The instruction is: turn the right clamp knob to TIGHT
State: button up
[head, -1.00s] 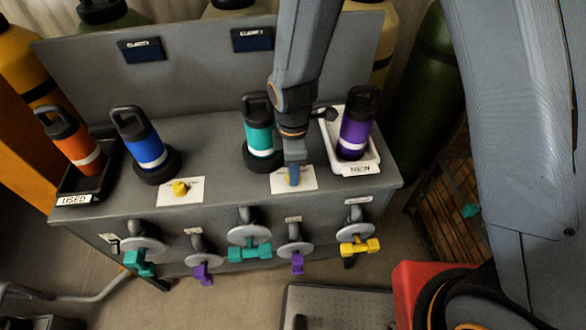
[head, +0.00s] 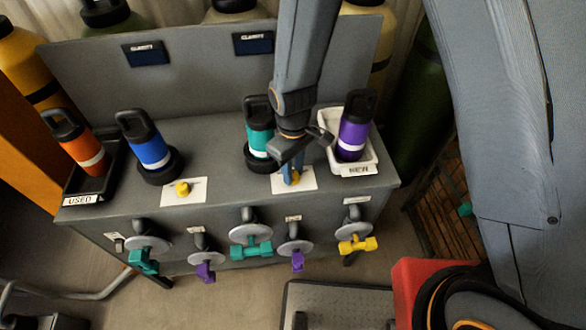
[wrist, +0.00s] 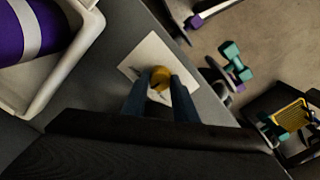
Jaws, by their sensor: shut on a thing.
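The right clamp knob is a small yellow knob (wrist: 160,78) on a white label card (wrist: 140,60). In the head view the card (head: 308,181) lies on the bench top in front of the teal bottle, and my gripper mostly covers the knob. My gripper (head: 291,176) points down with its fingers on either side of the knob and is shut on it. In the wrist view both fingers (wrist: 160,88) touch the knob's sides. The marks on the card are too small to read. The left clamp knob (head: 183,189) is yellow and sits on its own card.
The teal bottle (head: 258,135) stands just behind my gripper. A purple bottle (head: 354,135) stands in the white NEW tray (head: 359,170) close on the right. A blue bottle (head: 152,150) and an orange one in the USED tray (head: 80,198) are left. Valves line the front.

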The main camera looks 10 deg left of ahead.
jog(key=m+p, duration=0.1)
jog(key=m, duration=0.3)
jog(key=shift+m, duration=1.8)
jog(key=shift+p, duration=0.3)
jog(key=o, duration=1.1)
jog(key=shift+c, duration=0.2)
jog(key=shift+r, duration=0.15)
jog(key=shift+r+b, duration=1)
jog(key=shift+r, duration=2.75)
